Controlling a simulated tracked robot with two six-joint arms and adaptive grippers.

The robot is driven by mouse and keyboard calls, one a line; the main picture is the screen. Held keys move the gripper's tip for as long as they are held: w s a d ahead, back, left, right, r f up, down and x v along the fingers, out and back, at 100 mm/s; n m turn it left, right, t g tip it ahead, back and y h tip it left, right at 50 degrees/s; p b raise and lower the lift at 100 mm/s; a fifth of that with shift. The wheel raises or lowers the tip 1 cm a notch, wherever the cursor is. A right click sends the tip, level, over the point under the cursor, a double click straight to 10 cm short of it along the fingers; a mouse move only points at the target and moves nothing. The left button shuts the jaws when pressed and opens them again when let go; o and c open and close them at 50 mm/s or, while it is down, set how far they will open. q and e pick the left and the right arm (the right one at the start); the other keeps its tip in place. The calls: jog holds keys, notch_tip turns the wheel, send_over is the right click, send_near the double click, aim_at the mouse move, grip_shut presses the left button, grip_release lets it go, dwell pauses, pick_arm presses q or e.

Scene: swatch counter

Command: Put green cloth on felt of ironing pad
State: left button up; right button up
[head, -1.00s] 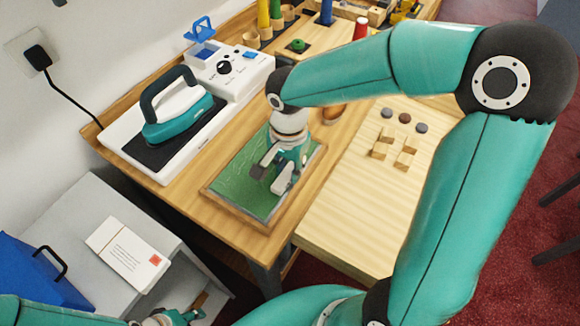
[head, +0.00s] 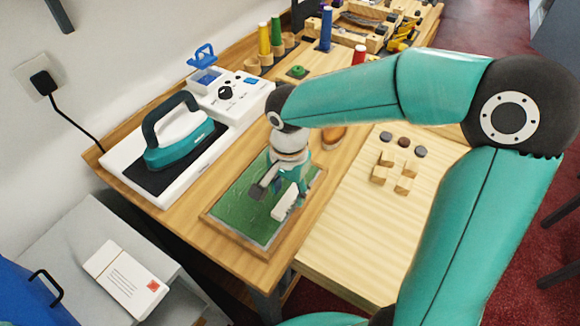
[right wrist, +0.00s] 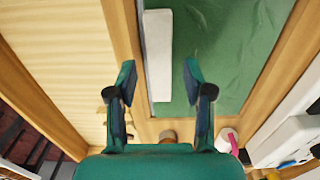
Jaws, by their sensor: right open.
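The green cloth (head: 237,212) lies flat inside the wooden frame of the ironing pad (head: 234,236), with a thin pale grey edge around it. It also fills the right side of the right wrist view (right wrist: 240,50). A white bar (right wrist: 158,30) lies along one side of the pad. My right gripper (head: 270,201) is above the pad, pointing down. In the right wrist view its fingers (right wrist: 160,72) are spread, one on each side of the bar's near part, with nothing held. The arm hides the pad's far corner. My left gripper is out of view.
A teal iron (head: 182,140) stands on a white station (head: 128,175) left of the pad. Wooden blocks (head: 405,183) and dark discs (head: 403,141) lie on the pale board (head: 340,235) at right.

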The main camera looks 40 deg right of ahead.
notch_tip(320, 180, up, 10)
jog(key=shift+r, duration=0.15)
jog(key=shift+s, duration=0.1)
dwell(0.6)
